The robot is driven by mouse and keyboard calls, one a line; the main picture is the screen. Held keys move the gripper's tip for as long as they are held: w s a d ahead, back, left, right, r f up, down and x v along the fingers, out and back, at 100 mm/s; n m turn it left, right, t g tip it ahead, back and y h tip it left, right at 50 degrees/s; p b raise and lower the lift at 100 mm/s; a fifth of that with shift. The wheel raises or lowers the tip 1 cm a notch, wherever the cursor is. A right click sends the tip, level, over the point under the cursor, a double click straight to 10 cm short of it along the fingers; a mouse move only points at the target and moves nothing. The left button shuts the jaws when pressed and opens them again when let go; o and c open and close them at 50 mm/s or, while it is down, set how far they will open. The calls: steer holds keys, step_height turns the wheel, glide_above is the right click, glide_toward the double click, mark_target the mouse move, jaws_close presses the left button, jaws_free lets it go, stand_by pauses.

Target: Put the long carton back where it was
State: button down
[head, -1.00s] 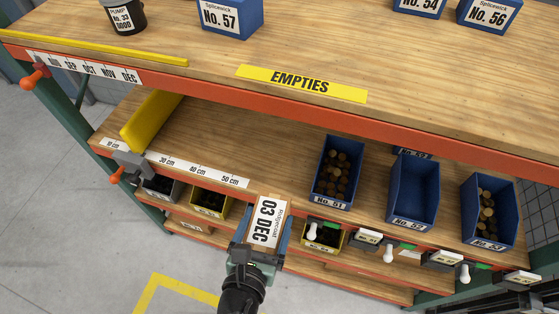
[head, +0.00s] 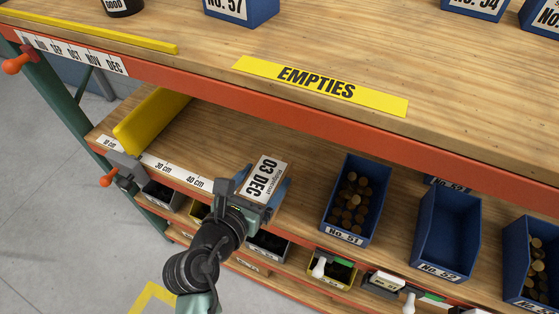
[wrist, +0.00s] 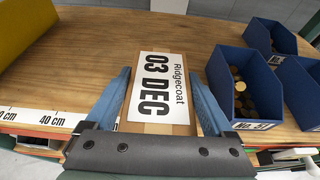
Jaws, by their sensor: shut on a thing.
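The long carton (head: 264,178) has a white label reading "Ridgecoat 03 DEC". My gripper (head: 262,190) is shut on it at the front edge of the middle shelf (head: 215,135). In the wrist view the carton (wrist: 158,88) lies between the two blue fingers (wrist: 162,95), its label facing up and its far end over the shelf board. Whether it touches the board I cannot tell. A yellow divider (head: 152,120) stands on the shelf to the left, apart from the carton.
Blue bin No. 51 (head: 329,232), holding brown pieces, stands just right of the carton. An empty blue bin (head: 447,225) is beyond it. Shelf board between divider and carton is clear. The upper shelf's orange edge (head: 300,128) overhangs behind.

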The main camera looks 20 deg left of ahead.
mark_target(256, 194)
steer(key=shift+f+x, duration=0.15)
steer(key=shift+x, duration=1.9)
steer(key=shift+f+x, duration=0.1)
steer(key=shift+x, duration=1.95)
steer(key=shift+s+f, duration=0.1)
steer(key=shift+s, duration=0.05)
jaws_free()
steer(key=shift+f, duration=0.1)
steer(key=shift+s, duration=0.1)
steer(key=v, duration=1.2)
